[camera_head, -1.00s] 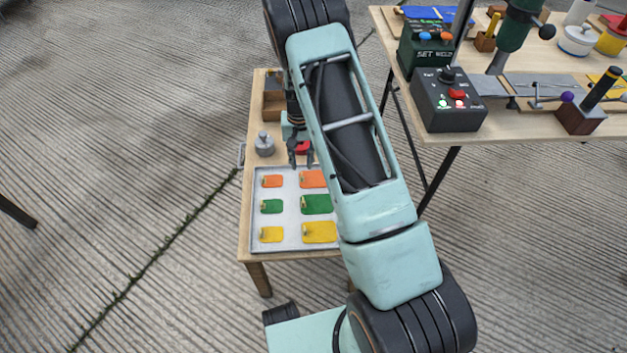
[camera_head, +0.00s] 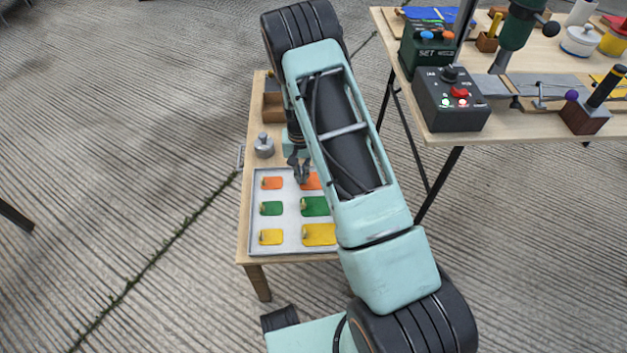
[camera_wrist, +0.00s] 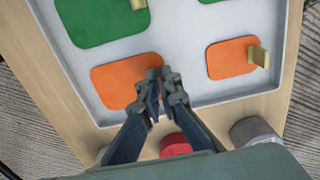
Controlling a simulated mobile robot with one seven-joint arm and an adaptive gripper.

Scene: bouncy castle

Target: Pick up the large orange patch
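The large orange patch (camera_wrist: 118,84) lies flat in the grey tray and shows beside and under my fingers in the wrist view. In the head view a small part of it (camera_head: 313,182) shows, the rest behind my arm. My gripper (camera_wrist: 162,74) is down at the patch's right edge in the wrist view, its fingertips close together where the patch's tab sits. The tab is hidden by the fingers. In the head view my gripper (camera_head: 301,180) is low over the tray's back row. The small orange patch (camera_wrist: 231,58) lies apart, its pale tab upright.
The tray (camera_head: 289,242) also holds green patches (camera_head: 270,208) and yellow patches (camera_head: 270,237). A grey metal weight (camera_head: 264,147) and a red object (camera_wrist: 175,145) are close to the tray's back edge. A second table (camera_head: 540,125) with machines stands at the right.

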